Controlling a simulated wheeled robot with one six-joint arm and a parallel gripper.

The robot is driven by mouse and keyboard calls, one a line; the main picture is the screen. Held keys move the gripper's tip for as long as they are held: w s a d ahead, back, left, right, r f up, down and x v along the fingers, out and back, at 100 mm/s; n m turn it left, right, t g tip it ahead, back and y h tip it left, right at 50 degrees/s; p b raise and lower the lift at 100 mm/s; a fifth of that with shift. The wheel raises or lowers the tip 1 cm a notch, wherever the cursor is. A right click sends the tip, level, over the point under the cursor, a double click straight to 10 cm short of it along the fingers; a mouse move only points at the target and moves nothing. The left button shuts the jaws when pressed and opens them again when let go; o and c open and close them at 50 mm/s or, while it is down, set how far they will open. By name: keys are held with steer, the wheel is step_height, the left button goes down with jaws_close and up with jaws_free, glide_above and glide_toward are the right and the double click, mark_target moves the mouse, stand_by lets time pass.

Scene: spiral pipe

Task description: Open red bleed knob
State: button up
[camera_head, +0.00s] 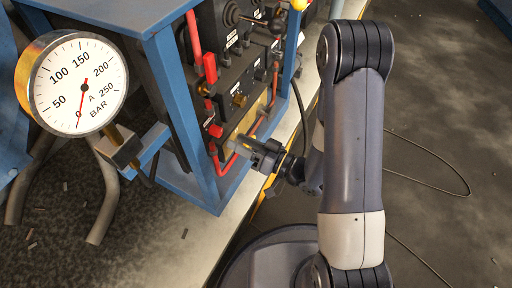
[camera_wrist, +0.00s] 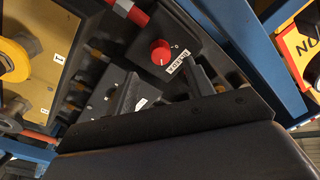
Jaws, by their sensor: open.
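The red bleed knob (camera_wrist: 160,52) is a round red knob with a small white mark on its face. It sits on a dark panel beside a white label that appears to read "BLEED". In the wrist view it lies just beyond my gripper (camera_wrist: 163,84), whose two fingers are apart with the knob above the gap between them. The knob is not between the fingers. In the head view my gripper (camera_head: 243,146) is open and empty in front of the panel. A red knob (camera_head: 215,131) there, just left of the fingertips, looks like the same one.
A blue frame (camera_head: 180,100) surrounds the panel. A red lever (camera_head: 210,68) is above, and red pipes (camera_head: 263,112) run along the panel. A pressure gauge (camera_head: 80,82) stands at left, its needle near 0. A yellow ring (camera_wrist: 14,60) and a red-and-yellow sign (camera_wrist: 298,46) flank the wrist view.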

mark_target(221, 133)
steer(key=shift+v, duration=2.35)
steer(key=shift+b+x, duration=0.5)
steer(key=shift+x, duration=4.9)
